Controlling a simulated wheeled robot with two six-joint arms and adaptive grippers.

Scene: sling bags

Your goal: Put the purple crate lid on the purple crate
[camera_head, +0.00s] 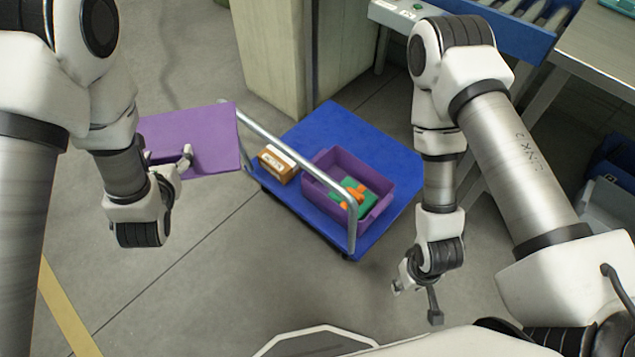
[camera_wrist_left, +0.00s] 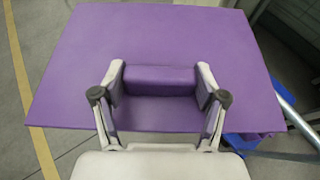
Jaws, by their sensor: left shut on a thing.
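The purple crate lid (camera_head: 208,132) is a flat purple panel with a raised handle block (camera_wrist_left: 160,80). My left gripper (camera_head: 187,158) is shut on that handle, one finger at each end in the left wrist view. The lid is held up to the left of the cart, apart from the crate. The purple crate (camera_head: 312,200) stands open on the cart, with a green and orange thing (camera_head: 352,194) inside. My right gripper (camera_head: 416,300) is open and empty, at the lower right of the crate.
The blue cart (camera_head: 395,165) has a grey metal handle bar (camera_head: 290,152) that crosses in front of the crate. A brown box (camera_head: 278,163) sits on the cart left of the crate. A pale pillar (camera_head: 270,55) and a metal table (camera_head: 590,50) stand behind.

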